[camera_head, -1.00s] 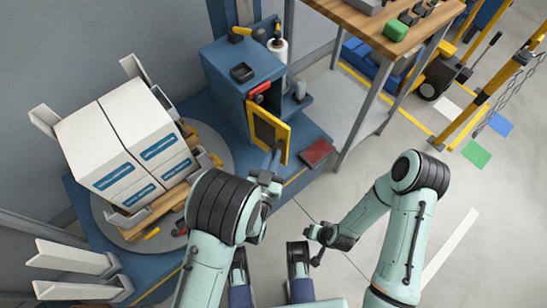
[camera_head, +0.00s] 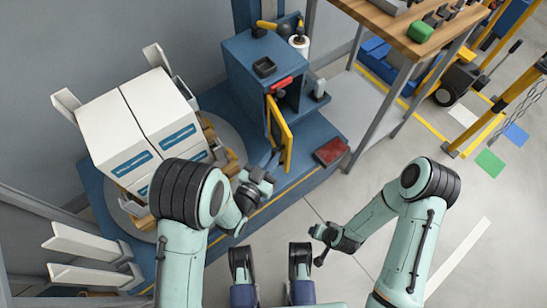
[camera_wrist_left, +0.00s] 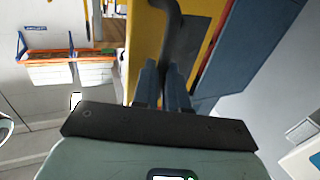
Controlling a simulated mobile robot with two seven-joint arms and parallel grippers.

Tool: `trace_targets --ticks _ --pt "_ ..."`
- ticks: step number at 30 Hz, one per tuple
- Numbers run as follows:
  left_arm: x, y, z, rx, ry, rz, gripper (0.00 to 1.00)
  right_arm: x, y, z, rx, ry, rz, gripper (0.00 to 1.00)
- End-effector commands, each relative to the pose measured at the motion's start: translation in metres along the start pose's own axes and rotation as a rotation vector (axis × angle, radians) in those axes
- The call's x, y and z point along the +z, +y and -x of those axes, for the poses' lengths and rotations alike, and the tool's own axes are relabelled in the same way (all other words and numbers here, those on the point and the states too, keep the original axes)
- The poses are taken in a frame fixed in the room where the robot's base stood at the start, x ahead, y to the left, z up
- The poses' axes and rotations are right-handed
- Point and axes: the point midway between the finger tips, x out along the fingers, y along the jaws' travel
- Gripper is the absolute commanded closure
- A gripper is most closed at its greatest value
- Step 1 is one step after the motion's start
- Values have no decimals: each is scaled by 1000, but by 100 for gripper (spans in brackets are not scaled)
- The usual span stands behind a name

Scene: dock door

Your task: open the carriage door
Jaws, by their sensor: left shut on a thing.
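The carriage door (camera_head: 287,145) is a yellow-framed panel on the front of the blue cabinet (camera_head: 255,62). It stands swung out, seen nearly edge-on, with part of the cabinet's dark inside showing beside it. My left gripper (camera_head: 273,160) is at the door's lower left side. In the left wrist view, its blue-grey fingers (camera_wrist_left: 166,75) are shut on a dark bent handle (camera_wrist_left: 178,32) in front of the yellow door face. My right gripper (camera_head: 322,240) hangs over the floor, away from the door; its jaws are too small to read.
White boxes (camera_head: 137,125) stand on a round turntable left of my left arm. A red pad (camera_head: 331,151) lies on the blue base right of the door. A wooden-topped bench (camera_head: 390,25) stands at right. The floor between my arms is clear.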

Motion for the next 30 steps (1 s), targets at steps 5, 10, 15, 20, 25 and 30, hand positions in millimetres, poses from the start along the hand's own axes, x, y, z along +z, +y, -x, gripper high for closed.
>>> trace_targets --ticks 5,10,15,20,25,30 --pt "-3 -13 -2 -33 12 -6 81 0 0 0 0 -1 0 51" --pt "-3 -11 -3 -28 11 -7 62 0 0 0 0 -1 0 51" --pt "-2 -9 -2 -24 9 -7 62 0 0 0 0 -1 0 51" --pt "-2 -7 -2 -20 7 -6 62 0 0 0 0 -1 0 51" --pt "-1 -6 -2 -18 6 -5 62 0 0 0 0 -1 0 51" --pt "-1 -6 8 -17 3 -5 62 1 0 1 0 -4 0 51"
